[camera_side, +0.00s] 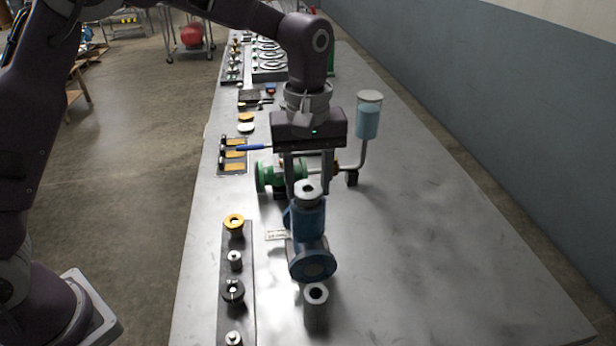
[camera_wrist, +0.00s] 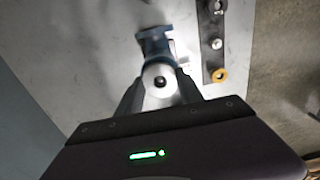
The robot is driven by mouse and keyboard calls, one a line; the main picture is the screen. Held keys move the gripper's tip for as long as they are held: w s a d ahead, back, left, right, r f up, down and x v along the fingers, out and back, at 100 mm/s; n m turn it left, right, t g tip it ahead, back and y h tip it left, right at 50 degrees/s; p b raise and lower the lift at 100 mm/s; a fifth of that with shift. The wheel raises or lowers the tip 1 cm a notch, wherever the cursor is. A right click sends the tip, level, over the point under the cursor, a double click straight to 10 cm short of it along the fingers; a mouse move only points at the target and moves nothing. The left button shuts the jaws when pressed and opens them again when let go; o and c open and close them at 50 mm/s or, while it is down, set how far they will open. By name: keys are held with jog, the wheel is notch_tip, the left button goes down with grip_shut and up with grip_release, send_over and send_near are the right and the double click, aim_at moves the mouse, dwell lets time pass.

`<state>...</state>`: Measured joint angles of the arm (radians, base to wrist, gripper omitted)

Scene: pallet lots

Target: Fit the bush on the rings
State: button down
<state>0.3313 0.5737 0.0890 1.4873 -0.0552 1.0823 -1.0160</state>
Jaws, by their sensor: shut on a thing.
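My gripper (camera_side: 307,187) is shut on a silver metal bush (camera_side: 308,196) with a dark hole in its top. The bush is upright at the mouth of the blue valve body (camera_side: 311,262); I cannot tell whether it is seated or just above. In the wrist view the bush (camera_wrist: 160,80) sits between the two fingers (camera_wrist: 158,92), with part of the blue body (camera_wrist: 153,44) beyond it. No rings can be made out at the blue body; its inside is hidden by the bush and fingers.
A grey hollow cylinder (camera_side: 316,308) stands in front of the blue body. A dark strip (camera_side: 237,270) with several small parts lies to the left. A green flanged part (camera_side: 268,177) and a bent pipe with a light-blue cup (camera_side: 368,120) stand behind. The table's right side is clear.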

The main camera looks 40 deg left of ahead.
jog(key=shift+f, duration=0.45)
jog(key=c, duration=0.7)
grip_release()
jog(key=shift+o, duration=0.5)
jog(key=o, duration=0.3)
jog(key=shift+r, duration=3.55)
